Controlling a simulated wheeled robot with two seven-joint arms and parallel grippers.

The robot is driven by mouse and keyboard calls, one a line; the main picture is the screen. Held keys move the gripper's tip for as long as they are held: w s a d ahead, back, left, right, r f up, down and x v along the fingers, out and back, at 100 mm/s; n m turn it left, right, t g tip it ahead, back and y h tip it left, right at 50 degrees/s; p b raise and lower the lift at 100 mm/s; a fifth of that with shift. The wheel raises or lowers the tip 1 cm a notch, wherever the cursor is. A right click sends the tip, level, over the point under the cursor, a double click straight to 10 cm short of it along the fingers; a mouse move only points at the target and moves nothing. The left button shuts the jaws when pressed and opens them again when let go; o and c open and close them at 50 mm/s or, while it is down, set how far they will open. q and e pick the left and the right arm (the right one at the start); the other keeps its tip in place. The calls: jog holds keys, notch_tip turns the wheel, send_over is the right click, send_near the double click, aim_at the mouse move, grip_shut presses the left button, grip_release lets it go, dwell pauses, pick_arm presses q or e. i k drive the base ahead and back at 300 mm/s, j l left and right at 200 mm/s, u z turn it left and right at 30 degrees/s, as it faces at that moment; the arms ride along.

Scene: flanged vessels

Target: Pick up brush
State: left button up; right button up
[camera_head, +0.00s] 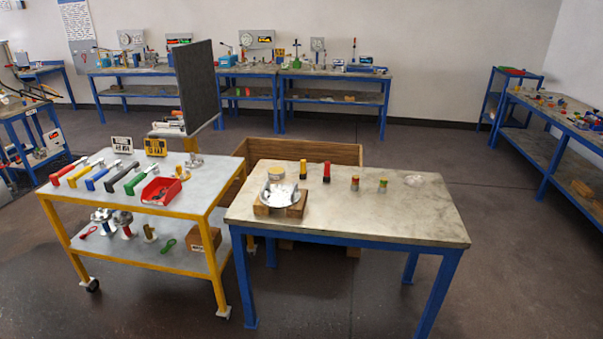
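I cannot make out for certain which item is the brush. Several tools with coloured handles lie in a row on the top of the yellow-framed cart (203,213) at left; among them are a red one (68,172), a blue one (98,178) and a green one (136,184). Small red and black cylinders (326,171) and red-green ones (383,185) stand on the blue-legged table (400,225). On the cart's lower shelf lie a small red item (89,231) and a small green item (169,245). Neither of my grippers shows in this view.
A silver flanged part (279,193) rests on wooden blocks on the table. A red bin (160,191) sits on the cart. A wooden crate (330,152) stands behind the table. Benches line the back wall and right side. The floor at right is clear.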

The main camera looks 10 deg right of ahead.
aim_at(303, 176)
jog(key=i+j+z, duration=0.15)
jog(key=i+j, duration=0.35)
jog(key=i+j+z, duration=0.15)
jog(key=i+j, duration=0.3)
jog(key=j, duration=0.25)
